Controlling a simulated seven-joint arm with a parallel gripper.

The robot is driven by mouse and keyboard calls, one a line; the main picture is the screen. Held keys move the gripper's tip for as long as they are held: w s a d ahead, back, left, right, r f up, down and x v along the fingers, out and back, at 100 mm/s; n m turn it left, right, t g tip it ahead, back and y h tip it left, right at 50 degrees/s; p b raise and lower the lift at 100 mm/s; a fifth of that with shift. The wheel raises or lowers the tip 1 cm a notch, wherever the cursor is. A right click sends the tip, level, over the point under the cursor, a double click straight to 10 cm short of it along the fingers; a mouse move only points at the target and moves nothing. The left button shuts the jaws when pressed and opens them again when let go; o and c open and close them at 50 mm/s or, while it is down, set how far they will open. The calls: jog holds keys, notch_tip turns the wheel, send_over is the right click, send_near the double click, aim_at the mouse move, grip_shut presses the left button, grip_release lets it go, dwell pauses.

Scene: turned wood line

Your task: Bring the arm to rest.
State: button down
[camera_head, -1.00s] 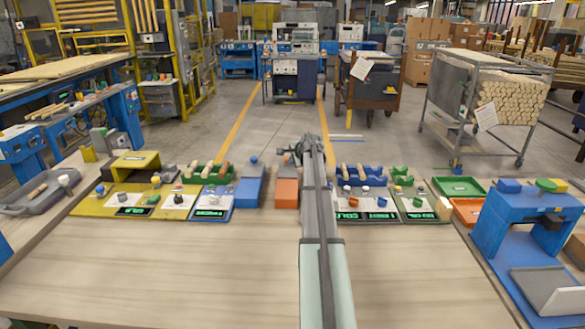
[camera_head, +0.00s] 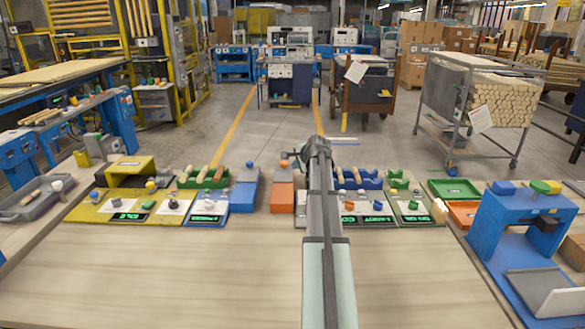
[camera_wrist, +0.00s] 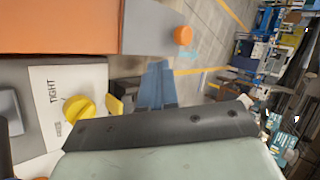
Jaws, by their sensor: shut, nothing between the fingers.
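My arm reaches forward over the middle of the bench (camera_head: 180,275) in the head view. My gripper (camera_head: 300,157) is at its far end, above the back row of fixtures, small and partly hidden by my own wrist. It is shut and holds nothing. It is just right of the orange block (camera_head: 282,197) and left of the blue rack (camera_head: 371,180). In the wrist view the orange block (camera_wrist: 60,25) fills the upper left. A yellow knob (camera_wrist: 78,110) sits on a panel marked "TIGHT" below it.
A blue block (camera_head: 245,194) and a green rack (camera_head: 203,178) stand left of the orange block. Panels with lit displays line both sides. A blue press-like stand (camera_head: 510,225) is at the right, a grey tray (camera_head: 38,200) at the left. The front of the bench is clear.

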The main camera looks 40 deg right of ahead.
jog(key=shift+v, duration=2.4)
jog(key=shift+w, duration=0.1)
